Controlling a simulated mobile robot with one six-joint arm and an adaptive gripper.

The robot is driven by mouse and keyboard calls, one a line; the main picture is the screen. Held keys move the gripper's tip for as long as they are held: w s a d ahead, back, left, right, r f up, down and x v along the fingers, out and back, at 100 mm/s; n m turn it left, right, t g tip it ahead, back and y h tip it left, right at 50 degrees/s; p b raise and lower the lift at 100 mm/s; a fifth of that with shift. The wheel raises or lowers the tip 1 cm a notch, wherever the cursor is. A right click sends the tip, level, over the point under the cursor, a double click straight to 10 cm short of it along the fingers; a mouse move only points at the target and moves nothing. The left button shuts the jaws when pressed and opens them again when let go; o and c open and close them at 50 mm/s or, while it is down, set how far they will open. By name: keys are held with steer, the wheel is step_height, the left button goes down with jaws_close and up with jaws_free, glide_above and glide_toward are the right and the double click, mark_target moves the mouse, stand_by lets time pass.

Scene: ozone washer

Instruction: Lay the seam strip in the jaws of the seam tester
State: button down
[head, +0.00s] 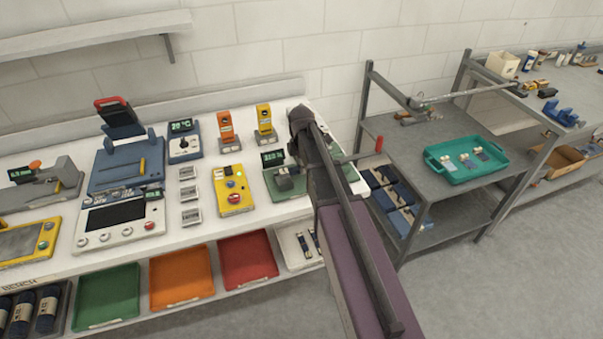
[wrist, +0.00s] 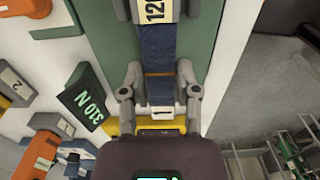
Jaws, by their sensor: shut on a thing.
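The seam strip (wrist: 157,50) is a dark blue band with an orange stitched line across it, seen in the wrist view. My gripper (wrist: 160,108) is shut on its near end, by a small white tab. The strip lies lengthwise over the green seam tester (wrist: 219,45). Its far end reaches a plate marked 120, between grey jaw blocks (wrist: 192,8). I cannot tell whether the strip rests in the jaws or hangs just above them. A display (wrist: 83,100) beside the tester reads 310 N.
Orange (head: 228,130) and yellow (head: 264,122) posts stand at the bench's back, close to the work. A yellow control box (head: 233,190) stands left of the tester. A metal shelf unit with a teal tray (head: 466,160) stands right, across a floor gap.

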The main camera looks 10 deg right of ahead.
steer(key=shift+f+b, duration=0.6)
steer(key=shift+f, duration=0.4)
steer(key=shift+f, duration=0.15)
steer(key=shift+c, duration=1.7)
jaws_free()
step_height(320, 180, up, 12)
steer(key=p, duration=1.2)
steer(key=shift+r, duration=0.2)
steer(key=shift+s, duration=0.15)
